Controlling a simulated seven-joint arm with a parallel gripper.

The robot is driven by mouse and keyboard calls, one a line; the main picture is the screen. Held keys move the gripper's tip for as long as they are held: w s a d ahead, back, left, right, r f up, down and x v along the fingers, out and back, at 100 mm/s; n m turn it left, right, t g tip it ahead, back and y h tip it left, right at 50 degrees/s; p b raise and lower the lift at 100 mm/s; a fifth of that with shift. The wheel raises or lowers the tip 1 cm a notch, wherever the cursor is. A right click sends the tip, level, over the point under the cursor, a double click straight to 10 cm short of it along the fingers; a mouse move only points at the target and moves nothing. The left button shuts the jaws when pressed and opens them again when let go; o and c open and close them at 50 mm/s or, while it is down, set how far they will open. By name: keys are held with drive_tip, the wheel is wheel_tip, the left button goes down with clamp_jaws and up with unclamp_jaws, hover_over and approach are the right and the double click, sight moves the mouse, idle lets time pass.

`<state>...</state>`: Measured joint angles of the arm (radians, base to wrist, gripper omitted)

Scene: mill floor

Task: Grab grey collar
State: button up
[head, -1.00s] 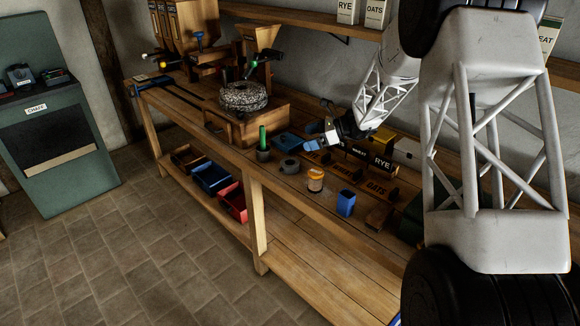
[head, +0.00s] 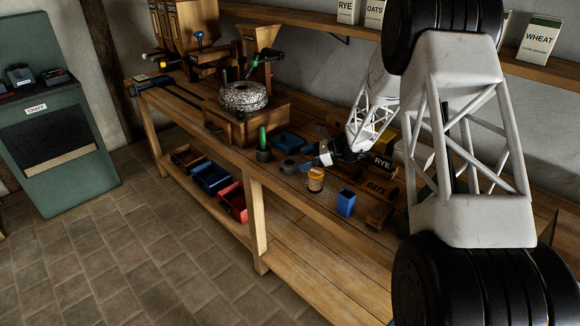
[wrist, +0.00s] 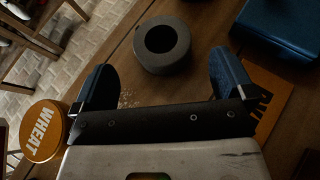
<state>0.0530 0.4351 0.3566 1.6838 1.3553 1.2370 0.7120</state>
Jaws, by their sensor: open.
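The grey collar (wrist: 164,66) is a thick dark ring with a round hole, lying flat on the wooden bench. In the wrist view it sits just beyond my fingertips, roughly centred between them. In the head view the collar (head: 286,170) lies left of my gripper (head: 314,160). My gripper (wrist: 163,70) is open, with two blue fingers spread wide and nothing between them. The fingers are apart from the collar.
An orange-lidded WHEAT jar (head: 315,184) stands close by, left of my gripper in the wrist view (wrist: 42,132). A blue tray (head: 290,142), a green peg in a dark base (head: 263,154) and a blue block (head: 346,205) are near. Labelled boards lie to the right.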

sight(290, 162)
drive_tip(key=shift+a+f, duration=0.25)
drive_tip(key=shift+a, duration=0.3)
drive_tip(key=shift+x, duration=2.65)
drive_tip(key=shift+w, duration=0.1)
drive_tip(key=c, duration=1)
drive_tip(key=shift+c, duration=0.2)
drive_tip(key=shift+r, duration=0.15)
wheel_tip(290, 162, up, 10)
drive_tip(key=shift+f, duration=0.15)
